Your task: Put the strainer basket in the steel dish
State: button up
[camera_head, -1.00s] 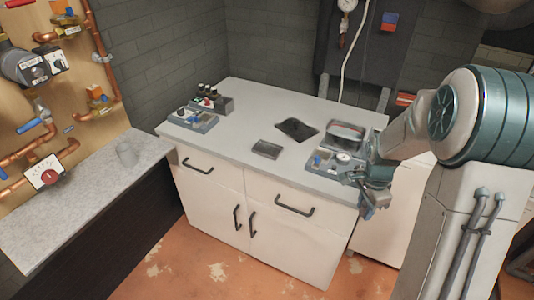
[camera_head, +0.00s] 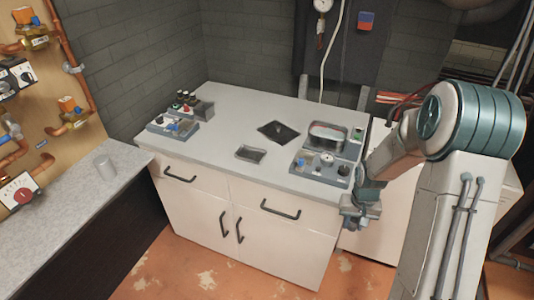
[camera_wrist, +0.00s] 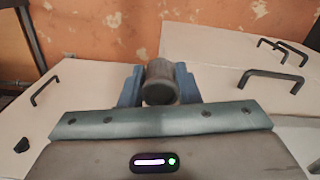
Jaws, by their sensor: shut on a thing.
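My gripper (camera_head: 352,222) is low at the right front corner of the white cabinet, below the worktop edge. In the wrist view its blue fingers (camera_wrist: 158,85) are shut on a dark grey cylinder (camera_wrist: 160,80), which looks like the strainer basket. Its mesh cannot be made out, and in the head view it is hard to tell from the gripper. A small, shallow, rectangular grey metal dish (camera_head: 250,154), probably the steel dish, lies near the worktop's front edge, to the left of my gripper. It looks empty.
Cabinet handles (camera_head: 280,209) stick out.

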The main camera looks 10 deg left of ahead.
aim_at(251, 155)
jog(key=z, duration=2.6)
jog(key=k, duration=1.9)
jog(key=u, duration=2.15)
jog(key=i, duration=0.25)
jog(key=u, duration=0.05)
